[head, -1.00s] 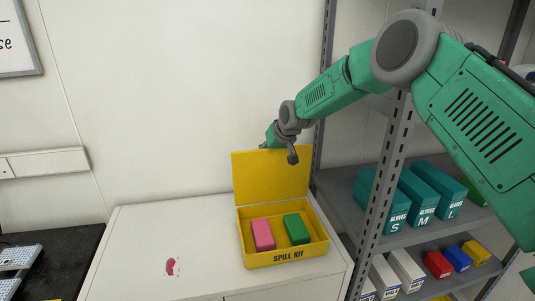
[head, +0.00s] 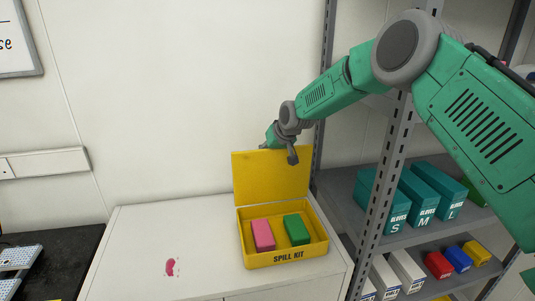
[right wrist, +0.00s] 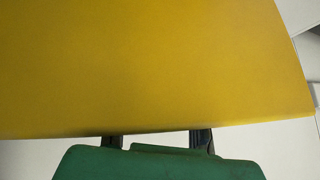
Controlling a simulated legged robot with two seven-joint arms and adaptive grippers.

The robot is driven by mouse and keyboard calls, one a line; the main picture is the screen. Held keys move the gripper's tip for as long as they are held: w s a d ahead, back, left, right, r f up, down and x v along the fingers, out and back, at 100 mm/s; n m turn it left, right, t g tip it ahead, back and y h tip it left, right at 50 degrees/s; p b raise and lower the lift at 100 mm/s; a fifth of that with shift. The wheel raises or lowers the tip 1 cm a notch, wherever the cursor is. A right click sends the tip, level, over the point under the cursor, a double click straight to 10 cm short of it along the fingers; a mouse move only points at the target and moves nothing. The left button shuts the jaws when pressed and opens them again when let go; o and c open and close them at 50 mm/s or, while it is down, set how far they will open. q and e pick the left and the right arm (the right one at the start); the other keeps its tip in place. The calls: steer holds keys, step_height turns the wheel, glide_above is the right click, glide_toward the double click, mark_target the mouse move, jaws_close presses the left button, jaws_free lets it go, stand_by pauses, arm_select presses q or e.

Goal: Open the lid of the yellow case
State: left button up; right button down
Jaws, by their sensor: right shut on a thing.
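The yellow case (head: 286,259), marked SPILL KIT, stands on the white cabinet top. Its lid (head: 270,178) is open and stands upright at the back. A pink block (head: 263,235) and a green block (head: 297,229) lie inside the case. My right gripper (head: 284,155) is at the lid's top edge, shut on the lid. In the right wrist view the yellow lid (right wrist: 150,65) fills most of the picture, and the finger ends at my right gripper (right wrist: 158,139) are partly hidden by it. My left gripper is not in view.
A grey shelf rack (head: 392,130) with glove boxes (head: 420,200) stands close on the right. A dark counter (head: 55,245) is at the left.

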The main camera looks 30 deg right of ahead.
steer(key=c, duration=1.2)
jaws_free()
steer(key=shift+w+d, duration=0.1)
steer(key=shift+d, duration=0.1)
steer(key=shift+o, duration=0.2)
steer(key=shift+f, duration=0.1)
steer(key=shift+d, duration=0.1)
steer(key=v, duration=1.1)
steer(key=shift+s+r, duration=0.25)
steer(key=shift+r, duration=0.05)
steer(key=shift+d, duration=0.1)
